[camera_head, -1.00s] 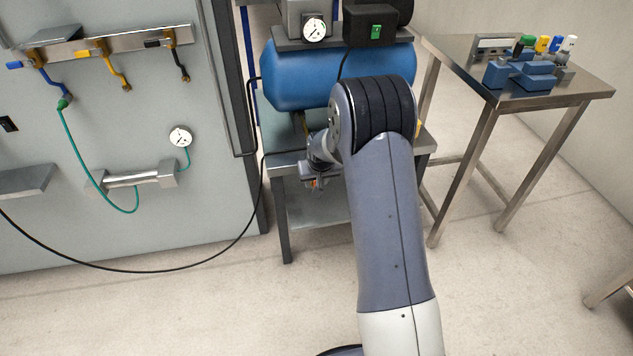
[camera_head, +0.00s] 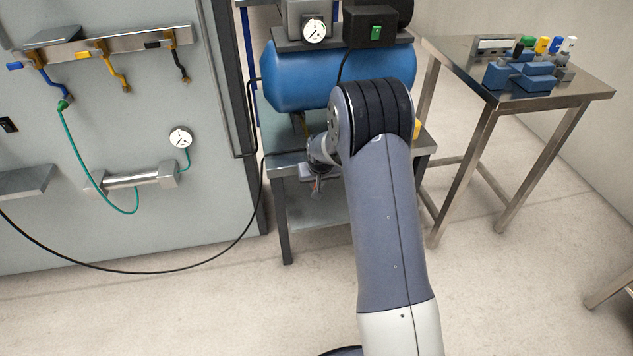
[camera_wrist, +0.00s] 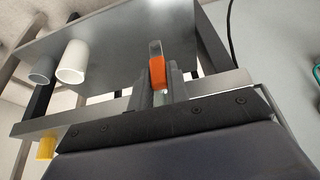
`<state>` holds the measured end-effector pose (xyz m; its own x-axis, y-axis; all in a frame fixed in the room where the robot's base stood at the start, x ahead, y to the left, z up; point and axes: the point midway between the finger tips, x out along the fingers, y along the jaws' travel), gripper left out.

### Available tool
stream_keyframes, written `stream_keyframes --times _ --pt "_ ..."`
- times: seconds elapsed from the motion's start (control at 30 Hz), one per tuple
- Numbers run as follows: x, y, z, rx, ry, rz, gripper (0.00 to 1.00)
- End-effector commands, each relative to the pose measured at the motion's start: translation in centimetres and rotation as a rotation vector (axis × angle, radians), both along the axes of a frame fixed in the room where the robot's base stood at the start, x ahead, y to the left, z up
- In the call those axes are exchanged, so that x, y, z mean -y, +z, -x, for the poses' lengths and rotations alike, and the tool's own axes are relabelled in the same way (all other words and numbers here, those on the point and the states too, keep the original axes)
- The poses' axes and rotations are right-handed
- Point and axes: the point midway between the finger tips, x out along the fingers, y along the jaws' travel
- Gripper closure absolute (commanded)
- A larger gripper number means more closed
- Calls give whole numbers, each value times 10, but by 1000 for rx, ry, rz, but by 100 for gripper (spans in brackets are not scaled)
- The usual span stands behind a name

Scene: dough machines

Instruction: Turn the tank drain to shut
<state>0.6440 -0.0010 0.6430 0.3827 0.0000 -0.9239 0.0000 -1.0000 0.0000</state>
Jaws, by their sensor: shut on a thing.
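The blue tank (camera_head: 310,78) lies on a metal stand in the head view, and my arm covers part of its right side. My gripper (camera_head: 316,184) is below the tank, at the stand's top, small and partly hidden by my arm. In the wrist view an orange handle (camera_wrist: 158,72), which I take for the tank drain's lever, is between the two grey fingers. My gripper is shut on it. A pale grey end of the lever sticks out past the orange part. The drain's body and how far it is turned cannot be made out.
A steel table (camera_head: 570,92) with blue blocks stands to the right. A wall panel (camera_head: 110,220) with hoses is to the left, and a black hose (camera_head: 170,271) hangs across to the stand.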

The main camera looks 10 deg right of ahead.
Motion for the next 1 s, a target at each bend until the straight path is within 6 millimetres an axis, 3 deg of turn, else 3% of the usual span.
stream_keyframes --times 0.47,1.0 --pt "7 -3 0 1 -5 -98 100" --pt "27 -15 -1 5 -3 -448 100"
